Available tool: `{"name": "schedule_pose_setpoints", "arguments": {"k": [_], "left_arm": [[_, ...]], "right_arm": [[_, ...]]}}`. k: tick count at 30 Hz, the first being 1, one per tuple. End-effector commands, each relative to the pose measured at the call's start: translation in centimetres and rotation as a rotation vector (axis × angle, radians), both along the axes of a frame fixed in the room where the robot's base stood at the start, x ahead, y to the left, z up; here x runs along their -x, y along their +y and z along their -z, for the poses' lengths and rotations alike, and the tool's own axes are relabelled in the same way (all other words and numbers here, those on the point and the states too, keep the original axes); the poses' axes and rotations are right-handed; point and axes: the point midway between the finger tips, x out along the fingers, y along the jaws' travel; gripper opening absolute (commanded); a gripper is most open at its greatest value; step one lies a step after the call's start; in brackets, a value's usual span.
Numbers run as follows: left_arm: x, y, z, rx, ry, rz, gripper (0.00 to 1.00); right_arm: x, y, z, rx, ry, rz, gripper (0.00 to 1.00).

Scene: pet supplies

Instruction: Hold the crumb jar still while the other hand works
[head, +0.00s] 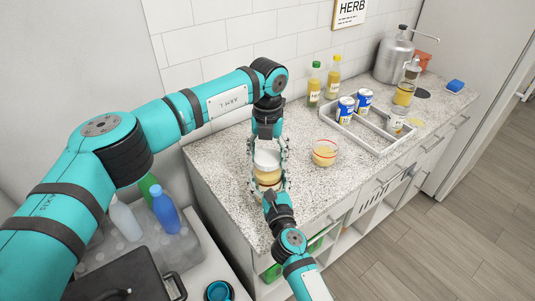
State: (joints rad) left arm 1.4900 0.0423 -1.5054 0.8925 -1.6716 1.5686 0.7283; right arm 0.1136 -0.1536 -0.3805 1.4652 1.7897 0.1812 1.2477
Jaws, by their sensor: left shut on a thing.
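The crumb jar (268,178) stands near the left end of the speckled counter, with tan contents low down and a white upper part or lid (266,158). My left gripper (267,152) reaches down from behind and is shut on the jar, one finger on each side. My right gripper (272,185) comes from the front edge, its fingers close to the lower part of the jar. Whether they touch it, and how far they are closed, is too small to tell. The fingers partly hide the jar.
A clear bowl with tan contents (325,152) stands right of the jar. Behind are two sauce bottles (323,84) and a grey tray (365,131) with cans (345,110). A metal dispenser (393,55) stands farther right. A crate of bottles (150,245) is at lower left.

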Motion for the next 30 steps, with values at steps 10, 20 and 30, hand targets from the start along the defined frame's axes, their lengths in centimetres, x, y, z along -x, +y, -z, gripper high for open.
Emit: {"name": "schedule_pose_setpoints", "arguments": {"k": [10,20,30], "left_arm": [[-0.10,0.01,-0.09,0.000,-0.001,-0.794,0.27],[-0.14,0.04,-0.14,0.000,-0.002,-1.452,0.27],[-0.17,0.07,-0.15,0.001,-0.002,-1.545,0.27]], "right_arm": [[0.02,0.04,-0.03,0.001,-0.001,-0.001,0.00],[0.02,0.05,-0.03,0.001,-0.001,-0.001,0.00],[0.02,0.05,-0.03,0.001,-0.001,-0.001,0.00]]}}
